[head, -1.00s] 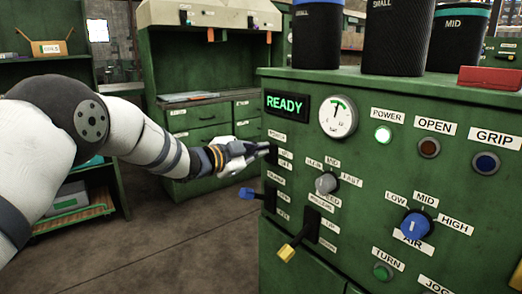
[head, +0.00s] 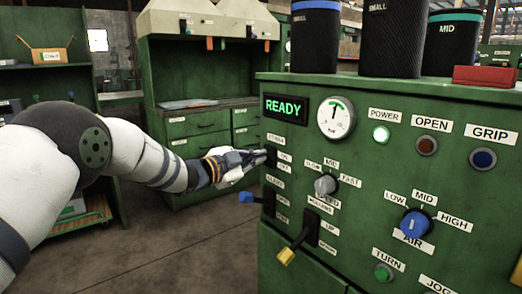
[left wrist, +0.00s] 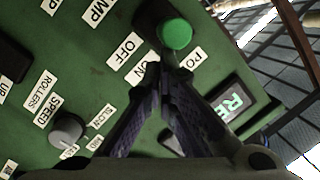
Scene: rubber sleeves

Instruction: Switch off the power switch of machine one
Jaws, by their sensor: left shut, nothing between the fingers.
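The green machine (head: 345,190) fills the right of the head view, its READY display and round power lamp (head: 381,136) lit. The power switch is at the panel's left edge, a dark plate (head: 271,155) mostly behind my left gripper (head: 262,157). In the left wrist view the switch shows a green round tip (left wrist: 175,33) beside the OFF and ON labels. The left gripper (left wrist: 155,68) is shut and empty, its fingertips close to the green tip near the ON and POWER labels. I cannot tell whether they touch it. My right gripper is not in view.
Below the switch, a blue-tipped lever (head: 247,197) and a yellow-tipped lever (head: 286,256) stick out. A grey speed knob (head: 325,185) sits to the right. Black sleeves (head: 315,38) and a red box (head: 486,76) stand on top. Floor at left is open.

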